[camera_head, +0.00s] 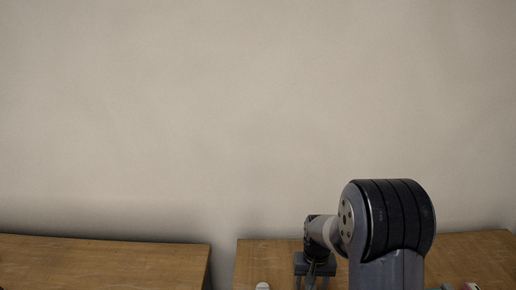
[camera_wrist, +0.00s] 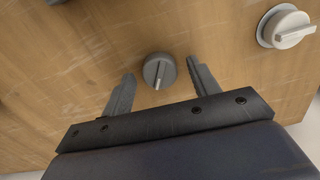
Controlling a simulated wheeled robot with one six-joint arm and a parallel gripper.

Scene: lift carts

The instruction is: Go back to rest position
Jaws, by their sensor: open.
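My gripper (camera_wrist: 161,69) is open in the wrist view, its two dark fingers spread apart and pointing at a wooden top. A round dark grey knob-like piece (camera_wrist: 158,72) with a raised bar lies on the wood between the fingertips, with a gap on both sides. In the head view my gripper (camera_head: 315,266) hangs at the bottom over the right wooden surface (camera_head: 270,255), its fingertips partly cut off by the frame edge. My arm stands bent to the right of it.
A white knob-like piece (camera_wrist: 287,27) lies on the wood at the upper right of the wrist view. A second wooden surface (camera_head: 100,262) is at the left of the head view, across a gap. A plain beige wall (camera_head: 250,110) stands behind both.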

